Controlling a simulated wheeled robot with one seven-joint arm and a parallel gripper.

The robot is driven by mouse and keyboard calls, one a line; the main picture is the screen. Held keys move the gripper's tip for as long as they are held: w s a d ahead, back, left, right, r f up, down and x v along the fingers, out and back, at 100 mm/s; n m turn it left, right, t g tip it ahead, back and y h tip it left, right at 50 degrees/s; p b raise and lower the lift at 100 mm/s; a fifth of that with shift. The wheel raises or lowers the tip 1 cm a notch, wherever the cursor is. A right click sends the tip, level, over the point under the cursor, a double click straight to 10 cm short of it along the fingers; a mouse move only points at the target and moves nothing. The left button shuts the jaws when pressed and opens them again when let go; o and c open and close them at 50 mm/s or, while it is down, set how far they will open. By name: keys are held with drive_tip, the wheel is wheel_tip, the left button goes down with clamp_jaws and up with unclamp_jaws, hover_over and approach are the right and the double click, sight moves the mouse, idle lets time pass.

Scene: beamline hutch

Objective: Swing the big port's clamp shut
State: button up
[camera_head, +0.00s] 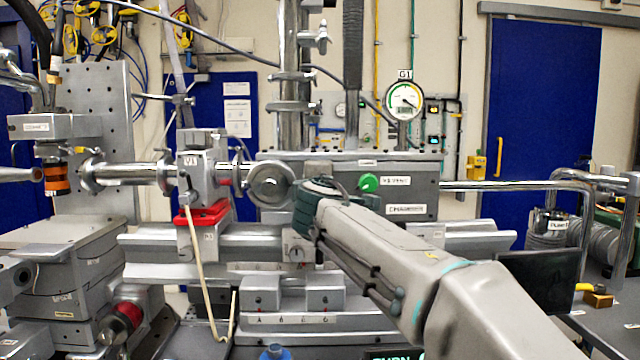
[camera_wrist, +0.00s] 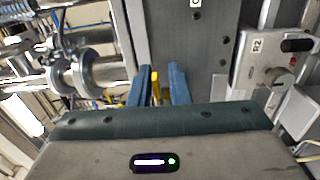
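The chamber (camera_head: 415,180) is a grey metal box in the middle of the head view. A large round metal port (camera_head: 272,186) shows at its left end. In the wrist view, round flanges (camera_wrist: 102,73) on a pipe lie left of my fingers. I cannot make out the clamp or its position for certain. My gripper (camera_wrist: 162,72) has two blue fingers with a gap between them, in front of the grey plate. A little yellow shows in the gap; I cannot tell if it is held or behind. In the head view my arm hides the fingertips.
A valve block (camera_head: 194,168) with a red base (camera_head: 202,214) stands left of the port. A small box with a knob (camera_wrist: 281,82) lies right of my fingers.

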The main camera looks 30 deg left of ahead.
drive_tip(key=shift+o, duration=0.6)
drive_tip(key=b+v, duration=0.3)
drive_tip(key=v, duration=1)
drive_tip(key=shift+s+d, duration=0.2)
drive_tip(key=shift+s, duration=0.1)
drive_tip(key=w+d+f+m+g+h+p, duration=0.1)
drive_tip(key=w+d+f+m+h+p, duration=0.25)
drive_tip(key=d, duration=0.55)
drive_tip(key=w+d+f+m+g+h+p, duration=0.1)
drive_tip(key=w+d+f+m+h+p, duration=0.2)
drive_tip(key=d, duration=0.7)
drive_tip(key=w+d+f+m+g+h+p, duration=0.1)
drive_tip(key=d+m+h+p, duration=0.35)
drive_tip(key=d, duration=0.45)
drive_tip(key=s+d+f+m+g+h+p, duration=0.1)
drive_tip(key=s+d+f+m+g+p, duration=0.1)
drive_tip(key=s+d+f+m+p, duration=0.3)
drive_tip(key=s+d+m+g, duration=0.1)
drive_tip(key=d+m+g, duration=0.15)
drive_tip(key=d, duration=0.55)
drive_tip(key=s+d+f+m+g+p, duration=0.2)
drive_tip(key=s+m, duration=0.1)
drive_tip(key=s, duration=0.3)
drive_tip(key=s+d+f+m+g+y+p, duration=0.1)
drive_tip(key=s+d+f+m+g+p, duration=0.1)
drive_tip(key=s, duration=0.4)
drive_tip(key=shift+s+d+f+m+y+p, duration=0.25)
drive_tip(key=shift+d+f+m+y+p, duration=0.05)
drive_tip(key=shift+d+f+m+p, duration=0.5)
